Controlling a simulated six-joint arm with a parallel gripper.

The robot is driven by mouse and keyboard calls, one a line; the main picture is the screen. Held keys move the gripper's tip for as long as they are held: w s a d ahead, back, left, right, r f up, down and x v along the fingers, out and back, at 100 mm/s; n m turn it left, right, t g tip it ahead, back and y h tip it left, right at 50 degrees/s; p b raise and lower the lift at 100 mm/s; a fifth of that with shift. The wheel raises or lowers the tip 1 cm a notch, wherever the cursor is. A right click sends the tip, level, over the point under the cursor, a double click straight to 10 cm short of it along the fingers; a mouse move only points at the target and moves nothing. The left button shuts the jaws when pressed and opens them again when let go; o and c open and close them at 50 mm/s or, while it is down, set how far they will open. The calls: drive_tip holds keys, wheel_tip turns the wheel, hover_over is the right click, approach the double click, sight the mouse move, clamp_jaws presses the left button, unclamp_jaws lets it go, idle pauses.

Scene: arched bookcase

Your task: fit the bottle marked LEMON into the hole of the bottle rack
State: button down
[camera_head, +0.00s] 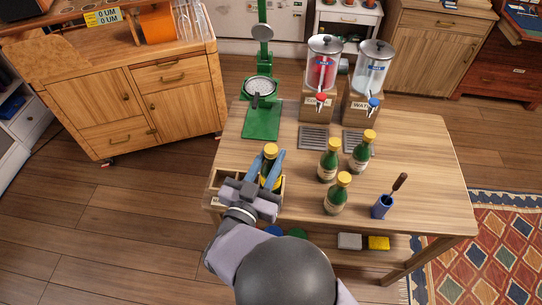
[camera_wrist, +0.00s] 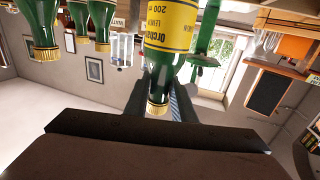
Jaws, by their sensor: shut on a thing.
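The LEMON bottle (camera_wrist: 168,35) is green with a yellow label and a gold cap. It shows upside down in the wrist view. My gripper (camera_head: 271,168) is shut on it near its neck, with a blue finger on either side. In the head view the held bottle's yellow cap (camera_head: 270,150) sticks up between the fingers. The bottle rack (camera_head: 216,180) is a wooden box at the table's front left corner. The bottle is upright at or over the rack; my gripper hides its lower part, so I cannot tell how deep it sits.
Three other green bottles, (camera_head: 328,163), (camera_head: 362,153) and (camera_head: 337,197), stand right of the rack. A blue cup (camera_head: 382,207) holds a brush. A green press with a dial (camera_head: 260,90) and two drink dispensers (camera_head: 322,70) (camera_head: 370,70) stand behind. The table's right side is clear.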

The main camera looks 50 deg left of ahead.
sight(267, 175)
drive_tip(key=shift+f+b, duration=1.35)
drive_tip(key=shift+f, duration=0.5)
drive_tip(key=c, duration=1.4)
unclamp_jaws()
drive_tip(key=shift+s, duration=0.1)
drive_tip(key=shift+p+v, duration=0.5)
drive_tip(key=shift+v, duration=3.1)
